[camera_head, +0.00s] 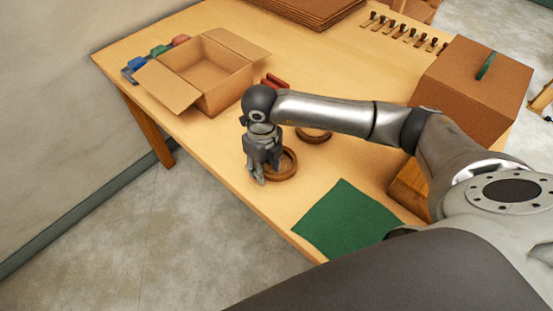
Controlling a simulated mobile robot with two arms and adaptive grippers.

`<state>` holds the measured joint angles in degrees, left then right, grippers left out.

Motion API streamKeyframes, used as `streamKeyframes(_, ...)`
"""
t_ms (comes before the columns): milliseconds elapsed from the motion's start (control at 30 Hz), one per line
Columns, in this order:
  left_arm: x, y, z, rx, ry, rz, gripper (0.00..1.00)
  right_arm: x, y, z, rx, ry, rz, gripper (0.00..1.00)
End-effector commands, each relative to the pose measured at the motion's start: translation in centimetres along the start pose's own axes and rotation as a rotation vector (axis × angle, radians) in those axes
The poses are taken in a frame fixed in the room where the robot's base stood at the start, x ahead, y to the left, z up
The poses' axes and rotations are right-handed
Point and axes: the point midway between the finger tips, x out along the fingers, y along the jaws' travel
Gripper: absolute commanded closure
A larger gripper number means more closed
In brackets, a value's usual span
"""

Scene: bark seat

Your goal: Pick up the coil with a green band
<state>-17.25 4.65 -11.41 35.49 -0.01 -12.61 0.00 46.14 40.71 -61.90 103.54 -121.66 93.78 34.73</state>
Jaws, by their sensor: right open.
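A brown ring-shaped coil (291,163) lies on the table near its front edge. A second brown coil (314,138) lies a little farther back to the right, partly hidden by my right arm. I cannot make out a green band on either coil. My right gripper (260,179) is open and points down at the left side of the nearer coil, hiding part of it. I cannot tell whether its fingers touch the coil. My left gripper is not in view.
An open cardboard box (207,75) stands at the left on the wooden table (330,70). A green cloth (345,219) lies near the front edge. A large brown box (470,90) with a green strip stands at the right. Several small pegs (403,31) line the back.

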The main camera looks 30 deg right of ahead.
Motion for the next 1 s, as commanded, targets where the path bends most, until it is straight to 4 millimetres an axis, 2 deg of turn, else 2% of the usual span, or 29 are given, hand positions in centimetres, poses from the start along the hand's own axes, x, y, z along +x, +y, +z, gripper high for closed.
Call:
streamKeyframes(100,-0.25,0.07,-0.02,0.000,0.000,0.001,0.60,0.82,0.00,-0.02,0.000,0.000,-0.001,0.60)
streamKeyframes(333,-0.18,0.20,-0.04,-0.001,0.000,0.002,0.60,0.96,-0.01,-0.01,-0.001,-0.001,-0.001,0.61)
streamKeyframes(633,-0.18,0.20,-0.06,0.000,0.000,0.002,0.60,0.92,-0.02,-0.01,0.000,-0.001,-0.001,1.00)
streamKeyframes(1000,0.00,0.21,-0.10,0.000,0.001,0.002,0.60,0.70,-0.04,0.04,0.000,-0.003,-0.001,1.00)
